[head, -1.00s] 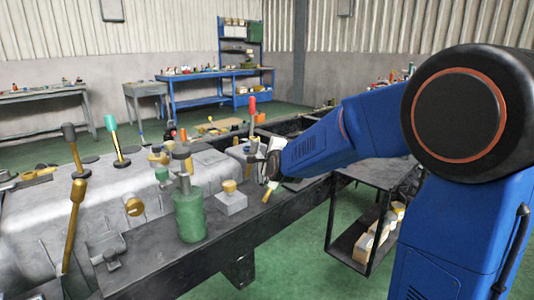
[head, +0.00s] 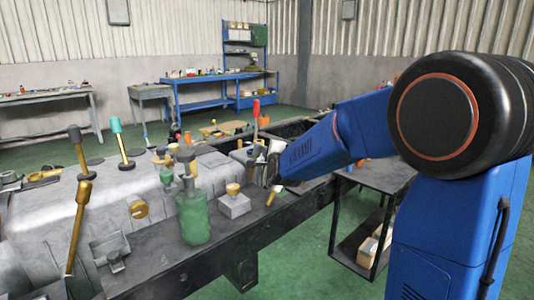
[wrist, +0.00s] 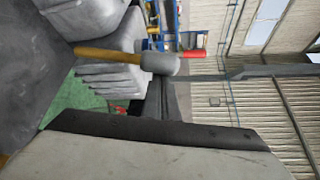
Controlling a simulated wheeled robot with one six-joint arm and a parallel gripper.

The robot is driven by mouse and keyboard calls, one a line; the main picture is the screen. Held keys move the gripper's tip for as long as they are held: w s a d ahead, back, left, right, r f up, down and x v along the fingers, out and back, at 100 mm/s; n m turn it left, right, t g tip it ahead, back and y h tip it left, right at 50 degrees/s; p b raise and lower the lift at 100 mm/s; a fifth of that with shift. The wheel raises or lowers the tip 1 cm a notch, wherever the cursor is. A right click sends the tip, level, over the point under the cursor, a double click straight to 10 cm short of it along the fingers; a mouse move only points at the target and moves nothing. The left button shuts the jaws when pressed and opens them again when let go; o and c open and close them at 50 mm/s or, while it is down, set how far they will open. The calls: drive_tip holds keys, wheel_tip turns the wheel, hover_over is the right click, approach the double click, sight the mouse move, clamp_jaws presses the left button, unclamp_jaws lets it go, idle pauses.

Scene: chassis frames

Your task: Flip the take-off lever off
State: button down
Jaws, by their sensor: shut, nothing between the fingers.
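I cannot tell which lever is the take-off lever. Near my gripper (head: 274,168), a red-handled lever (head: 256,108) stands upright on the machine, and a short yellow rod (head: 273,196) shows just below the gripper. In the wrist view a lever with a yellow shaft and grey knob (wrist: 160,62) lies across the picture beyond the gripper (wrist: 165,100), with a red handle (wrist: 194,53) behind it. My gripper is shut and empty; its tips are small and partly hidden in the head view. Whether it touches a lever is unclear.
Farther left stand a dark-knobbed lever (head: 75,135), a teal-knobbed lever (head: 116,126) and a long brass lever (head: 83,190). A green cylinder (head: 193,215) and a grey block with a yellow knob (head: 234,205) stand on the near ledge. A dark cart (head: 375,180) stands at the right.

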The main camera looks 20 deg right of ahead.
drive_tip(key=s+a+n+t, duration=0.3)
drive_tip(key=s+a+n, duration=0.1)
drive_tip(key=a, duration=0.3)
drive_tip(key=shift+a+r+n, duration=0.25)
drive_tip(key=shift+r+n, duration=0.05)
drive_tip(key=shift+n, duration=0.5)
drive_tip(key=shift+a+f, duration=0.1)
